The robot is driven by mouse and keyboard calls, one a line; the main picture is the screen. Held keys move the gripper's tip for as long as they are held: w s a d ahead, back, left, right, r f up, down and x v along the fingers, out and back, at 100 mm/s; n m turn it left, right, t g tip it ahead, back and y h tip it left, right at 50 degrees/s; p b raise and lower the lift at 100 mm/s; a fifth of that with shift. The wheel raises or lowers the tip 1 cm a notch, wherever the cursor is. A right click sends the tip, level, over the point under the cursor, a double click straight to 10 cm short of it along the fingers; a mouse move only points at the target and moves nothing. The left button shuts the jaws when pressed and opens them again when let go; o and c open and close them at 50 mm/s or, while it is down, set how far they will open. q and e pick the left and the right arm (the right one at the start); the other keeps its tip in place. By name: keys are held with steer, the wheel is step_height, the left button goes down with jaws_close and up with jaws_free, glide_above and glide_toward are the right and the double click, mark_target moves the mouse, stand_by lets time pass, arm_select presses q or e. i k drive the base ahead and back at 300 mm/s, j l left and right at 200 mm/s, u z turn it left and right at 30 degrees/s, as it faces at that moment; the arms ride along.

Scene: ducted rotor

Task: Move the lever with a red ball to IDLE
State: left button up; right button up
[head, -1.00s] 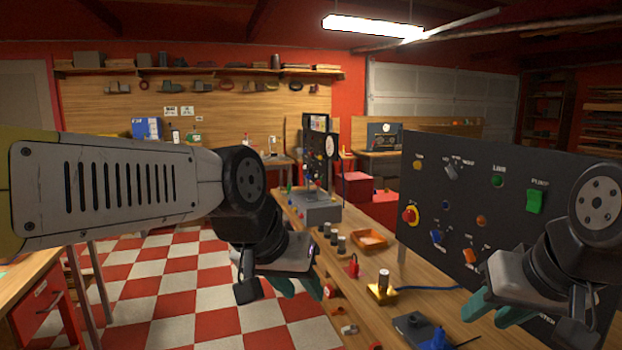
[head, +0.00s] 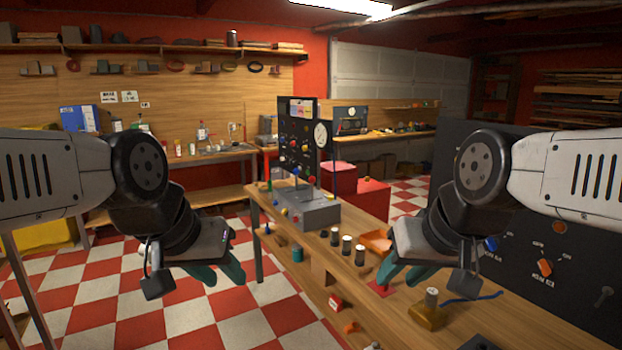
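A grey box (head: 309,213) with several small levers stands at the far end of the workbench, in front of an upright black panel (head: 297,137). A small red ball (head: 312,180) shows above the box, apparently on a lever's tip. The lever's position and any IDLE label are too small to read. My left gripper (head: 218,274) has its teal fingers apart and empty, over the floor left of the bench. My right gripper (head: 406,274) also has its fingers apart and empty, above the bench, nearer than the box. Neither touches the box.
A large black control panel (head: 560,250) rises at the right. Checkered floor (head: 190,305) is clear at the left.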

mark_target(312, 180)
steer(key=i+j+z, duration=0.15)
steer(key=i+j, duration=0.75)
steer(key=i+j+z, duration=0.1)
steer(key=i+j, duration=0.8)
steer(key=j, duration=0.1)
